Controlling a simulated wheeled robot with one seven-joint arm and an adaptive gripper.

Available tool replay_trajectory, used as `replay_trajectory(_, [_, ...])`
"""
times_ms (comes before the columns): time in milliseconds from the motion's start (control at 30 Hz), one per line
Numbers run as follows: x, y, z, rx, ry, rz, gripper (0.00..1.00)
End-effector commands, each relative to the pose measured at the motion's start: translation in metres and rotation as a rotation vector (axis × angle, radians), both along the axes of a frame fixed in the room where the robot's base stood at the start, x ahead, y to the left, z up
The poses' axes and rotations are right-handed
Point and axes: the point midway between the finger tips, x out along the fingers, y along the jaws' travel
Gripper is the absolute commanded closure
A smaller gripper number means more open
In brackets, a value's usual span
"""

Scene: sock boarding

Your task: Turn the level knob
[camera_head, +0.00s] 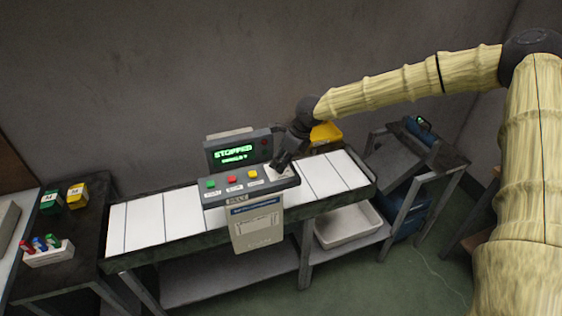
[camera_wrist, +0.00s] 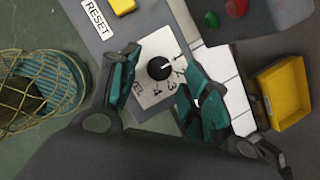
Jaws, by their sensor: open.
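The level knob (camera_wrist: 160,68) is a round black dial with a white pointer mark, set in a white plate (camera_wrist: 148,97) with numbers around it, in the wrist view. The plate is on the right end of the grey control panel (camera_head: 250,185). My gripper (camera_wrist: 156,85) is open, with one teal-padded finger on each side of the knob. I cannot tell whether either finger touches it. In the head view my gripper (camera_head: 281,162) is over the panel's right end and hides the knob. The display (camera_head: 234,152) reads "STOPPED" in green, with a smaller line below.
Green, red and yellow buttons (camera_head: 231,182) line the panel left of my gripper; the yellow one and a RESET label (camera_wrist: 97,16) are close by. A yellow bin (camera_head: 326,132) stands behind the white-slatted conveyor (camera_head: 160,222). A side table (camera_head: 75,235) holds small boxes at left.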

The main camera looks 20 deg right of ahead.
Motion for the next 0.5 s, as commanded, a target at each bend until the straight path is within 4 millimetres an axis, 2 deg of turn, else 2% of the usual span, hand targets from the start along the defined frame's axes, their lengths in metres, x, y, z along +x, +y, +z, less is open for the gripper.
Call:
replay_trajectory(300, [-0.013,-0.017,0.054,0.002,-0.004,-0.002,0.53])
replay_trajectory(500, [-0.022,-0.026,0.082,0.002,-0.003,0.0,0.53])
